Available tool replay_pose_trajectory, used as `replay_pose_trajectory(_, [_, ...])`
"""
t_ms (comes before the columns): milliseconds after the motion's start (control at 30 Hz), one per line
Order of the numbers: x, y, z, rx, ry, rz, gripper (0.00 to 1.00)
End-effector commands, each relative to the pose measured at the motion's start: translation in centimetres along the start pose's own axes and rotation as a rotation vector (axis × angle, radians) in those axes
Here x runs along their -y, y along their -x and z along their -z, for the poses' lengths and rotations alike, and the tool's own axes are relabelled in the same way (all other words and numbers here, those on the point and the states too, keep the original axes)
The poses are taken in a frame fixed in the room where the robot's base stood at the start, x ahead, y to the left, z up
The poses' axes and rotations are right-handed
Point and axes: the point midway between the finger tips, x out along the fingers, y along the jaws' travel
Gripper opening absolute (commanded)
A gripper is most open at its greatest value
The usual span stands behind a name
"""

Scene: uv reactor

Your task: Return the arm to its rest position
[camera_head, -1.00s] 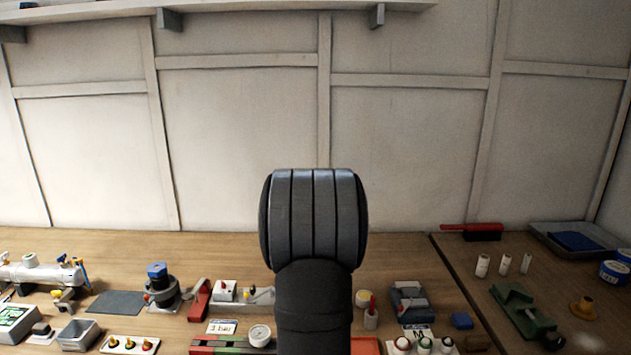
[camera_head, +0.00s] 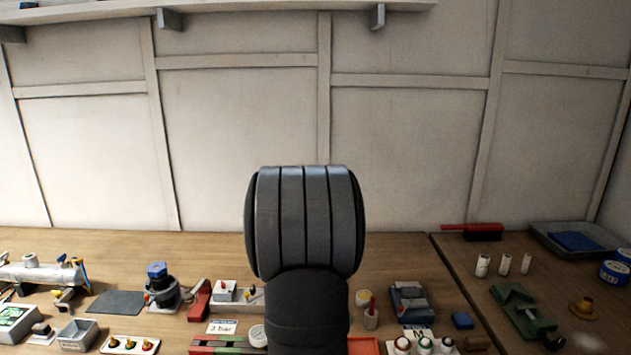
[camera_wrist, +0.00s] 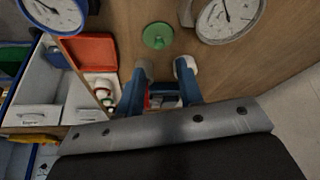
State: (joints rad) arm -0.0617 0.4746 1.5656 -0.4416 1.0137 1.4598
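My gripper (camera_wrist: 164,68) shows in the wrist view as two blue fingers with pale tips. The fingers stand apart with a gap between the tips, and nothing is held there. It hangs above the wooden bench. Below and between the fingers, a small red and dark object (camera_wrist: 156,101) shows partly. In the head view my dark arm link rises in the middle and the gripper is not visible.
The wrist view shows a red tray (camera_wrist: 90,52), a green disc (camera_wrist: 157,36), a large gauge (camera_wrist: 229,16) and white bins (camera_wrist: 35,113). In the head view, a blue-topped device (camera_head: 158,285) and a green vise (camera_head: 522,310) stand on the benches.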

Motion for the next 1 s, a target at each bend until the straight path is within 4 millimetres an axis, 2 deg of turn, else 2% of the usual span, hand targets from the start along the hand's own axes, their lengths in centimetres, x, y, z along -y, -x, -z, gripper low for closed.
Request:
replay_pose_trajectory(233, [0.0,5.1,0.0,0.0,0.0,0.003,0.34])
replay_pose_trajectory(300, [-0.1,3.1,-0.1,0.003,0.0,-0.006,0.34])
replay_pose_trajectory(833, [-0.1,-7.6,-0.1,0.003,0.001,-0.004,0.34])
replay_pose_trajectory(867, [0.0,-7.3,0.0,0.001,0.0,0.0,0.34])
replay_pose_trajectory(900, [0.1,-6.1,0.5,-0.002,-0.003,0.005,0.34])
replay_pose_trajectory(1000, [0.1,-4.2,1.2,-0.001,-0.003,0.004,0.34])
